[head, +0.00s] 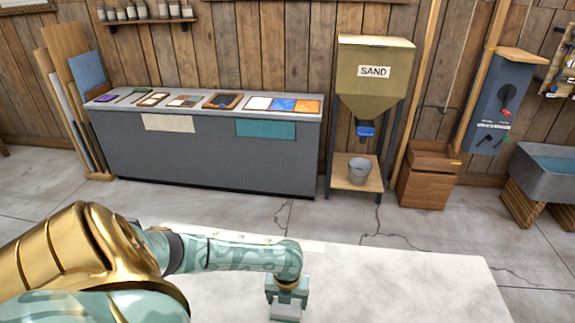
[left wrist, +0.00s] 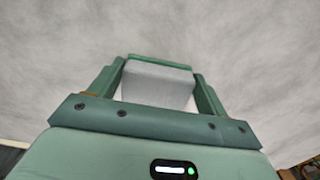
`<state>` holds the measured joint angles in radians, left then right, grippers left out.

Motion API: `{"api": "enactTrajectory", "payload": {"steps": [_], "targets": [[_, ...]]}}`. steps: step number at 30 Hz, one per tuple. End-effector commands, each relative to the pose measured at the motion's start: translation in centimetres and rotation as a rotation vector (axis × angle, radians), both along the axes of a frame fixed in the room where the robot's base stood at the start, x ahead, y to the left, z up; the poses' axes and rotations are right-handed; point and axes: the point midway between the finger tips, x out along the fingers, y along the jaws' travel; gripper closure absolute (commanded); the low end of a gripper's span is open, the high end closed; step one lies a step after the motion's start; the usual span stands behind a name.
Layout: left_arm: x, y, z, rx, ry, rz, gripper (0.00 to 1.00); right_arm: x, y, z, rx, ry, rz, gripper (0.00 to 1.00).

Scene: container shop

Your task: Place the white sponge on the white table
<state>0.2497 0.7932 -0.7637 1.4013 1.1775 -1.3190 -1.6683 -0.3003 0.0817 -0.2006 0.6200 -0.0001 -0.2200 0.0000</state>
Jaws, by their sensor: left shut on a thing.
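The white sponge (left wrist: 158,88) is a pale block with a green strip along its far edge. In the left wrist view it sits between the two fingers of my left gripper (left wrist: 158,75), which is shut on it. In the head view my left gripper (head: 287,296) points down over the white table (head: 410,285), near the bottom edge of the picture. The table's pale top also fills the background of the left wrist view (left wrist: 250,50). I cannot tell whether the sponge touches it. My right gripper is not in view.
The white table's right part is bare. Beyond it, across open concrete floor, stand a grey counter (head: 210,155) with several sample tiles, a sand hopper (head: 370,90) above a grey bucket (head: 358,170), wooden crates (head: 428,185) and a grey basin (head: 548,178).

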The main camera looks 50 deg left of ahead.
Motion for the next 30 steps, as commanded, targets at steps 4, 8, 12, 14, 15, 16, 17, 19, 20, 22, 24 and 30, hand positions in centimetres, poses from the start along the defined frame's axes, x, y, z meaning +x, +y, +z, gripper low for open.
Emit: {"api": "enactTrajectory", "payload": {"steps": [4,8,12,14,15,16,17,19,20,22,24,30], "targets": [[0.0,0.0,0.0,0.001,-0.002,0.0,0.41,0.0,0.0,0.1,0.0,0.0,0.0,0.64],[0.0,0.0,0.0,0.001,-0.001,0.001,0.04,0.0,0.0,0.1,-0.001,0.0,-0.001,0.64],[0.0,0.0,0.0,0.001,-0.001,0.001,0.02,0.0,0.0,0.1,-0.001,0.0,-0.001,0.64],[0.0,0.0,0.0,0.001,-0.001,0.001,0.02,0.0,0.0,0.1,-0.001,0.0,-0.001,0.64],[0.0,0.0,0.0,0.001,-0.001,0.001,0.02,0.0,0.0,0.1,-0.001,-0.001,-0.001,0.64],[0.0,0.0,0.1,0.001,-0.001,0.001,0.02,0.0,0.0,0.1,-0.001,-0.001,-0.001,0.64],[0.0,0.0,0.2,0.001,-0.002,0.001,0.02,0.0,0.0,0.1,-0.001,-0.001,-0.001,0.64],[0.0,0.0,0.7,0.0,-0.002,0.001,0.02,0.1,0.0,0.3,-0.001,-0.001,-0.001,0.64],[0.0,0.0,1.1,0.0,-0.002,0.001,0.02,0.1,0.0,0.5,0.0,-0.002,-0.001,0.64],[0.1,0.1,2.3,0.002,-0.004,-0.001,0.02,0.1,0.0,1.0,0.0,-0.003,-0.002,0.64],[0.0,0.1,4.0,0.001,-0.004,-0.001,0.02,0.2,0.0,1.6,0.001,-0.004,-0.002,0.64],[0.0,0.1,8.7,0.002,-0.004,0.0,0.02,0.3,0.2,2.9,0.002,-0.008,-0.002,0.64]]}}
